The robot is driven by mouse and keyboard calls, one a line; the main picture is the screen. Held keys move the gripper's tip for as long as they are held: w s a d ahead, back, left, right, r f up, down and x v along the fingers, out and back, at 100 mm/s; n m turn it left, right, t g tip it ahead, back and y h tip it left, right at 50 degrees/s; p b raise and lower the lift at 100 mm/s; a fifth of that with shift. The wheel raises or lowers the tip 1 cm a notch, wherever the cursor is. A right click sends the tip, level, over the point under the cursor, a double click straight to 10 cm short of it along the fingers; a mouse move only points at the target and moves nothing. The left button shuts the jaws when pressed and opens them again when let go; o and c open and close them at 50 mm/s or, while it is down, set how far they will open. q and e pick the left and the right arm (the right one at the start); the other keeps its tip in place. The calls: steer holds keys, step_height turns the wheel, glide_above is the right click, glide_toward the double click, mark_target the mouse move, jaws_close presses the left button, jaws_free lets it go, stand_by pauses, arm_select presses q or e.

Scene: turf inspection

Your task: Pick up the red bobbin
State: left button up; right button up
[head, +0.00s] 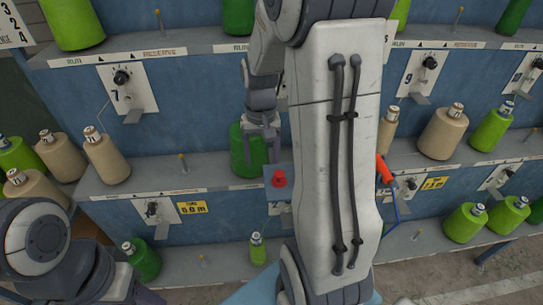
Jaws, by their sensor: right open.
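A small red bobbin-like piece (278,178) shows against a grey-blue plate at the front of the middle shelf, just left of my white arm link. My right gripper (262,150) points down with its fingers apart, above and slightly left of the red piece. It is in front of a large green spool (243,158), and I see nothing held in it. Whether the fingers touch the green spool cannot be told. My left arm shows at the lower left, but its gripper is out of view.
A blue rack with grey shelves (215,178) holds several green and beige spools. Dial plates (127,88) and thin pegs line it. Floor shows at the lower right.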

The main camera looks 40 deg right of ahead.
steer(key=d+m, duration=0.2)
steer(key=d, duration=0.3)
steer(key=p, duration=0.2)
glide_above(279, 173)
step_height(279, 173, down, 4)
steer(key=shift+w+r, duration=0.1)
step_height(279, 173, down, 5)
steer(key=shift+f+p, duration=0.1)
steer(key=shift+p, duration=0.8)
steer(key=shift+f, duration=0.4)
arm_select(q)
step_height(279, 173, up, 5)
steer(key=shift+f, duration=0.1)
arm_select(e)
jaws_close()
